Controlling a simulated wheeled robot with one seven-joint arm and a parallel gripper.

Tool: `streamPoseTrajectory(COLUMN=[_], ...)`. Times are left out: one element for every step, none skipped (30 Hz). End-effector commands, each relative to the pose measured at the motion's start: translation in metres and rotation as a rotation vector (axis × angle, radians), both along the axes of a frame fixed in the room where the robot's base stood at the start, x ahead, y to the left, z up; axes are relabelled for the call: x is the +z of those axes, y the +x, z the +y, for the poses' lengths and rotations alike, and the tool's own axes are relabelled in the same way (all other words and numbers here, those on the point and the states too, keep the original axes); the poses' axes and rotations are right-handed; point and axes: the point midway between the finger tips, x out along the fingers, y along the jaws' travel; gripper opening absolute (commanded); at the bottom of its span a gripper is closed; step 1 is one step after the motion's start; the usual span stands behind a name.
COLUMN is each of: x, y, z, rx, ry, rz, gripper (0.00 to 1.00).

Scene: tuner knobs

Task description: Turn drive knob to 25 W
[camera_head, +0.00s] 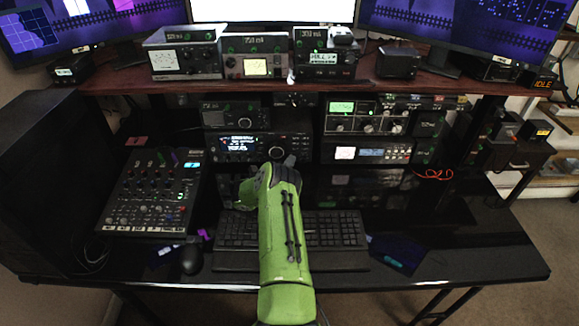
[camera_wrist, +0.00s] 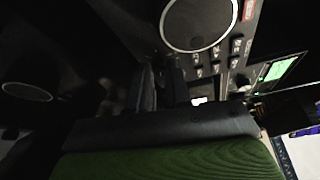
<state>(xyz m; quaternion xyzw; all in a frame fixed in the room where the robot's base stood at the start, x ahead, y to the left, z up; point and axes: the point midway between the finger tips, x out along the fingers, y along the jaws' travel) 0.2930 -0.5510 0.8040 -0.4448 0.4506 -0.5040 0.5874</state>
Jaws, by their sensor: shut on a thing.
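My green arm reaches up the middle of the head view, and my dark gripper (camera_head: 288,166) is at the front of the radio (camera_head: 238,144) with the lit blue-and-white screen. In the wrist view my gripper's dark fingers (camera_wrist: 162,88) are close together against a dark panel. They are shut on a knob that they hide almost wholly. I cannot read its label or a power reading, so I cannot confirm from its markings that it is the drive knob. A large round dial (camera_wrist: 196,22) with a pale rim is just above the fingers and apart from them.
A small green-lit screen (camera_wrist: 279,70) is at right in the wrist view. A keyboard (camera_head: 335,230) lies under my arm. A mixer (camera_head: 150,195) and a mouse (camera_head: 191,259) are at left. More radios (camera_head: 372,153) stand at right, under the wooden shelf (camera_head: 200,84).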

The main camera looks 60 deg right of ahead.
Motion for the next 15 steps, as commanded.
streamPoseTrajectory(x=[-0.0035, -0.0036, -0.0036, -0.0035, -0.0035, -0.0035, -0.0034, -0.0033, -0.0031, -0.0030, -0.0030, -0.0028, -0.0027, -0.0027, -0.0026], y=[0.0004, 0.0003, 0.0000, 0.0000, 0.0001, 0.0002, 0.0002, 0.0002, 0.0001, 0.0000, -0.0001, -0.0003, -0.0003, -0.0004, -0.0004], z=[0.0007, 0.0006, 0.0005, 0.0005, 0.0006, 0.0006, 0.0006, 0.0006, 0.0006, 0.0004, 0.0004, 0.0004, 0.0004, 0.0004, 0.0004], rx=[0.001, 0.001, 0.001, 0.000, 0.000, 0.001, 0.001, 0.001, 0.001, 0.000, -0.001, 0.000, 0.000, 0.000, 0.000], ry=[-0.009, -0.015, -0.023, -0.028, -0.033, -0.038, -0.041, -0.045, -0.048, -0.050, -0.053, -0.054, -0.055, -0.055, -0.056], rz=[0.023, 0.036, 0.052, 0.063, 0.072, 0.082, 0.089, 0.095, 0.102, 0.106, 0.109, 0.113, 0.115, 0.116, 0.117], gripper=[0.00, 0.00, 0.00, 0.00, 0.00, 0.00, 0.00, 0.00, 0.00, 0.00, 0.00, 0.00, 0.00, 0.00, 0.00])
